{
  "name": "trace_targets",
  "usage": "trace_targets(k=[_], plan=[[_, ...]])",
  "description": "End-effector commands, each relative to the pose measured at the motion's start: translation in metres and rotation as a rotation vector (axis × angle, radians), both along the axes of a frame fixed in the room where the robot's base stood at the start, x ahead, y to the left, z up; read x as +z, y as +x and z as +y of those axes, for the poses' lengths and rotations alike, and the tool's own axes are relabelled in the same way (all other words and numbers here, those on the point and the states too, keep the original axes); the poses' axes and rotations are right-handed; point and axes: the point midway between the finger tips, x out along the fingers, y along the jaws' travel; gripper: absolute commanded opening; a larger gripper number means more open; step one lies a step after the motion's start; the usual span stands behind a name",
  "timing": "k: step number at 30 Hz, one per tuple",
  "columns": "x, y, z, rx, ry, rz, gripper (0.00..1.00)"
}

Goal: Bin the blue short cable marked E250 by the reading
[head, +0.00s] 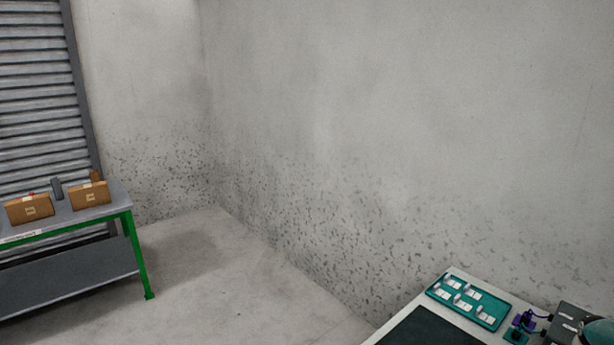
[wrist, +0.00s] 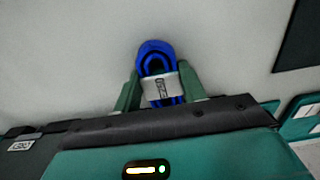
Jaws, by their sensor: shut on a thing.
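A blue cable (wrist: 155,48), coiled in a short bundle with a white label (wrist: 160,87) around it, is in the wrist view. The label has dark print turned sideways, too small to read surely. My gripper (wrist: 159,80) is shut on the bundle, with one green finger on each side. The looped end sticks out beyond the fingers, over a pale surface. The lower end is hidden behind my gripper's body.
In the head view, a pale bench (head: 455,272) at lower right bears a teal tray (head: 486,319) with white cards, a dark mat (head: 430,330), small purple and teal items, and a dark box (head: 572,318). A green-legged table (head: 128,222) with cardboard boxes stands left. Floor between is clear.

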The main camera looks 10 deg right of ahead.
Motion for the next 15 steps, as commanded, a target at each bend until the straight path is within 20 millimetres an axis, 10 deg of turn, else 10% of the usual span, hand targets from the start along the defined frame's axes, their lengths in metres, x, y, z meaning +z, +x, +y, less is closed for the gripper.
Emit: trace_targets(k=[15], plan=[[0.0, -0.009, 0.018, 0.0, 0.004, 0.002, 0.18]])
